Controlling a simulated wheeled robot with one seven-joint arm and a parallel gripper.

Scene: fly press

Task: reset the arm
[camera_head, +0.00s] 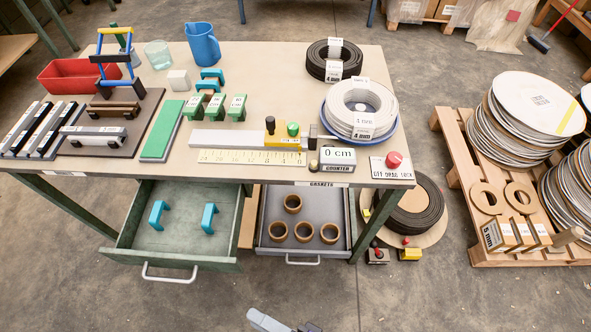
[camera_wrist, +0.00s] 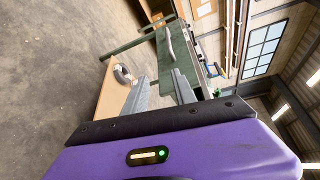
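My gripper (camera_wrist: 158,82) shows in the wrist view as two grey fingers standing apart, with nothing visible held between them. Beyond them the wrist view, turned sideways, shows a green drawer or bench part and a light brown panel. In the head view only a grey tip of my arm shows at the bottom edge, in front of the drawers and apart from the bench. The rest of my arm is out of that view.
The workbench (camera_head: 330,215) carries blocks, a ruler, a blue jug (camera_head: 202,44) and coils. The left drawer (camera_head: 180,235), with two teal handles, and the right drawer (camera_head: 302,245), with several brown rings, stand open. A pallet (camera_head: 462,165) with discs is right. Front floor is mostly clear.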

